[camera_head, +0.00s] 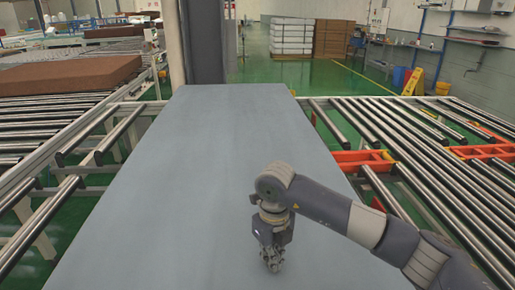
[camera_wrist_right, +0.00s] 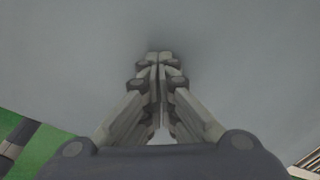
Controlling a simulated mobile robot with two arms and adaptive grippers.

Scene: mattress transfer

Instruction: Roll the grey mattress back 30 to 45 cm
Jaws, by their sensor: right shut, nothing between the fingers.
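The grey mattress (camera_head: 190,170) lies flat and long down the middle of the head view, running from the near edge to the tall column at the back. My right gripper (camera_head: 272,266) points down over its near right part, with the fingers at or just above the surface; I cannot tell whether they touch it. In the right wrist view the right gripper (camera_wrist_right: 159,62) has its fingers together and empty, with the mattress (camera_wrist_right: 70,70) filling most of the background. My left gripper is not in view.
Roller conveyors (camera_head: 440,150) run along the right, with orange brackets (camera_head: 362,158) beside the mattress. More rollers (camera_head: 60,135) and a brown mattress (camera_head: 70,74) are at left. A grey column (camera_head: 203,45) stands at the mattress's far end. Green floor shows between the rollers.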

